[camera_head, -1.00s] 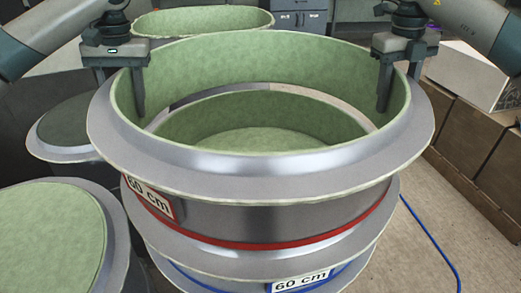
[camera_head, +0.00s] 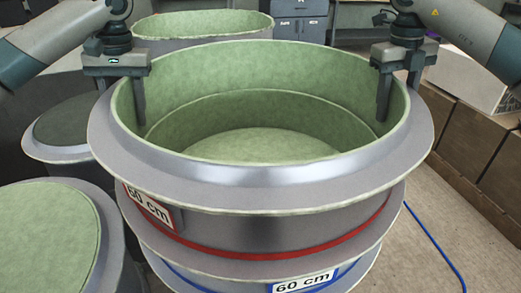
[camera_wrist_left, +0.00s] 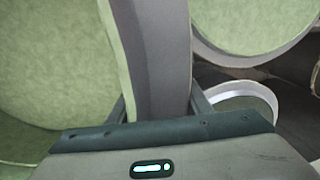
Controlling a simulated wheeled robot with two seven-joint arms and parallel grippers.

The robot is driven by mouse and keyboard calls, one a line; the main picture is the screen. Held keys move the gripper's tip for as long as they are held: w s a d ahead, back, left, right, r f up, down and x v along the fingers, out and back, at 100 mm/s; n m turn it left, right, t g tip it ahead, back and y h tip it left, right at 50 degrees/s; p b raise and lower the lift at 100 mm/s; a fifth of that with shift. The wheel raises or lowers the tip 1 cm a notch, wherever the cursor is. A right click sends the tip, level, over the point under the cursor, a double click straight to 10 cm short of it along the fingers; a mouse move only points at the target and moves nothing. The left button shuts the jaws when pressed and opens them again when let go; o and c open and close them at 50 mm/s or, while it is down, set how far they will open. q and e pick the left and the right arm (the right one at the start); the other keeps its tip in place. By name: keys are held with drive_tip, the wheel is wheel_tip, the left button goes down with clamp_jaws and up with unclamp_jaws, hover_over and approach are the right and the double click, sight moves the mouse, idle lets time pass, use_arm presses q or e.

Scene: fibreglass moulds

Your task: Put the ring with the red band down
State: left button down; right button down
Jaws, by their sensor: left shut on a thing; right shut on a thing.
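The ring with the red band (camera_head: 300,248) is a large grey ring, pale green inside, with a "60 cm" label. It sits level directly above the blue-banded ring (camera_head: 205,289), also labelled "60 cm", with no clear gap visible between them. My left gripper (camera_head: 121,101) is shut on its left rim, one finger inside and one outside; the left wrist view shows the grey and green wall (camera_wrist_left: 160,60) between the fingers. My right gripper (camera_head: 398,97) is shut on its right rim. The contact at the back is hidden.
Other green-topped moulds stand at the lower left (camera_head: 45,230), left (camera_head: 62,125) and behind (camera_head: 205,22). Brown boxes (camera_head: 480,135) line the right side. A blue hose (camera_head: 432,240) lies on the floor.

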sight(120, 86)
use_arm(q)
drive_tip(key=shift+a+f, duration=0.2)
drive_tip(key=shift+f, duration=0.05)
use_arm(e)
drive_tip(key=shift+d+f, duration=0.15)
drive_tip(key=shift+f, duration=0.15)
use_arm(q)
drive_tip(key=c, duration=1.3)
unclamp_jaws()
drive_tip(key=shift+f+b, duration=0.15)
drive_tip(key=shift+b, duration=0.15)
use_arm(e)
drive_tip(key=c, duration=1.3)
unclamp_jaws()
drive_tip(key=shift+f, duration=0.15)
drive_tip(key=shift+c, duration=0.2)
use_arm(q)
drive_tip(key=o, duration=0.4)
drive_tip(key=shift+c, duration=0.2)
use_arm(e)
drive_tip(key=o, duration=0.4)
drive_tip(key=shift+c, duration=0.2)
use_arm(q)
drive_tip(key=shift+s+d, duration=0.1)
drive_tip(key=shift+s, duration=0.05)
use_arm(e)
drive_tip(key=shift+s, duration=0.15)
